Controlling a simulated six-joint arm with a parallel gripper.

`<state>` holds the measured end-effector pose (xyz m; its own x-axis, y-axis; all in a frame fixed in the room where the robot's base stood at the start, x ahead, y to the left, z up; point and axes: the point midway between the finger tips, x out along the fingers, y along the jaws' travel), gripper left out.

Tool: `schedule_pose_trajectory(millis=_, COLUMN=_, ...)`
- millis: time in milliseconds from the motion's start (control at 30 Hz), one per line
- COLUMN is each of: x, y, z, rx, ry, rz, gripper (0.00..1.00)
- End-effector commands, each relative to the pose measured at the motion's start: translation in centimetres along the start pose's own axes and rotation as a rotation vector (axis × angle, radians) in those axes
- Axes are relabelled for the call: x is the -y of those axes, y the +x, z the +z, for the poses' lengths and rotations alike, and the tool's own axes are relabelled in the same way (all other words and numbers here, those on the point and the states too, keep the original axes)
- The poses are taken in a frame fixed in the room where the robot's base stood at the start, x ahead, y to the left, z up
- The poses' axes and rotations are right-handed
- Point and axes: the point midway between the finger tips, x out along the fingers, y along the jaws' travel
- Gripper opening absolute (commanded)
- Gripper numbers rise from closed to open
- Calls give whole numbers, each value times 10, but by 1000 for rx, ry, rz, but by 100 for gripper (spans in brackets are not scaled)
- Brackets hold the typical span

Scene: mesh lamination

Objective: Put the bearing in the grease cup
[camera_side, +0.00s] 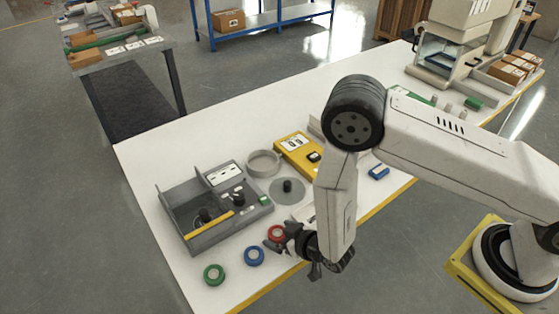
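Three small rings lie near the table's front edge: a green ring (214,284), a blue ring (246,256) and a red ring (276,226). I cannot tell whether one of them is the bearing. A round, pale grey, cup-like ring (249,164) stands behind the grey tray; it may be the grease cup, but its inside is unclear. My gripper (279,246) is low over the front of the table, right beside the red ring and partly covering it. Its dark fingers are small and partly hidden by my wrist, so their opening and any contact are unclear.
A grey divided tray (190,247) holds dark knobbed parts and a yellow bar. A flat grey disc (276,197) with a black knob lies right of it. A yellow scale-like box (291,145) stands behind, and a blue block (378,172) lies right. The left table corner is clear.

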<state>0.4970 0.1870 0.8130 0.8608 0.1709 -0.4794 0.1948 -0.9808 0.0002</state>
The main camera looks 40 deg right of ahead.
Motion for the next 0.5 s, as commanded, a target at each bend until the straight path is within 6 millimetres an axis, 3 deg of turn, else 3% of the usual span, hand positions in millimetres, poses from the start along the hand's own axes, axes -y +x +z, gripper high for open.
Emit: schedule_pose_trajectory(millis=500, x=1, y=-11, z=0, rx=0, ry=-1, rz=-2, gripper=100)
